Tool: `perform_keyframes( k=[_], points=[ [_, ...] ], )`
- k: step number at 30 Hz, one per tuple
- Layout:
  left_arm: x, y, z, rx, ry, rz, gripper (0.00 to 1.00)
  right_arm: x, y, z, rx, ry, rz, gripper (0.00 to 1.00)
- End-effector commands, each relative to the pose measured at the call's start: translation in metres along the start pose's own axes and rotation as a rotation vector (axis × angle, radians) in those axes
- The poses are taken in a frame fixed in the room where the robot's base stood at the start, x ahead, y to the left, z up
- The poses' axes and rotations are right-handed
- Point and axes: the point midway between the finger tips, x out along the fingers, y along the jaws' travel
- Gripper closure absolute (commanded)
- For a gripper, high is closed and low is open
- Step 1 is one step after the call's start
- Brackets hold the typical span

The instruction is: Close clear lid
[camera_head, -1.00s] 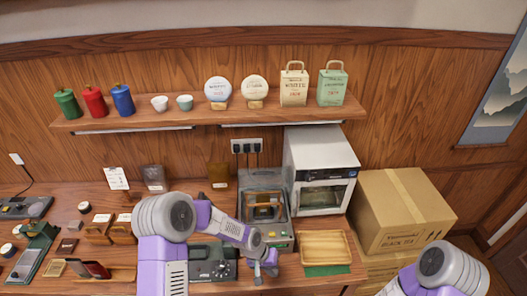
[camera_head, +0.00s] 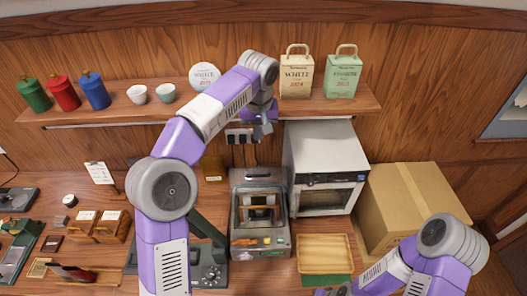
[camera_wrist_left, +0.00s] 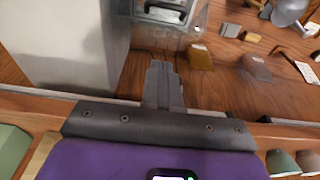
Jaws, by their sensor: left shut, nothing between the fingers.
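The machine with the clear lid (camera_head: 258,184) stands on the counter in the middle of the head view. The lid looks raised at the back of its grey body (camera_head: 262,242), though its clear panel is hard to make out. Part of the machine shows at the top of the left wrist view (camera_wrist_left: 165,14). My left gripper (camera_head: 262,131) is shut and empty, above and behind the machine, in front of the wall and near the shelf; its closed fingers (camera_wrist_left: 161,72) point towards the counter. My right gripper's fingers are out of frame at the bottom.
A white oven-like appliance (camera_head: 325,160) stands right of the machine, with a cardboard box (camera_head: 415,205) beyond it. A wooden tray (camera_head: 324,254) lies in front. The wall shelf (camera_head: 205,107) holds canisters, cups and paper bags close to my left arm.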

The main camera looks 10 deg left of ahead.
Motion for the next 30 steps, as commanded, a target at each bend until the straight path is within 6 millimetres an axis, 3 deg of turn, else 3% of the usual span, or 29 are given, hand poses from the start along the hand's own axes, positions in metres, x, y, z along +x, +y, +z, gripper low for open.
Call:
perform_keyframes(
  k=[5,17,30],
  points=[
    [0.016,-0.001,0.001,-0.001,-0.002,-0.002,1.00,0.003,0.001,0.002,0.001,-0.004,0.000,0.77],
    [0.102,-0.001,0.001,0.000,-0.006,-0.001,1.00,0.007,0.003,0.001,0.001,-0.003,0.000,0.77],
    [0.126,-0.001,0.027,-0.001,0.000,0.000,1.00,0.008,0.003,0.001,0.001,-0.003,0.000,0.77]
  ],
)
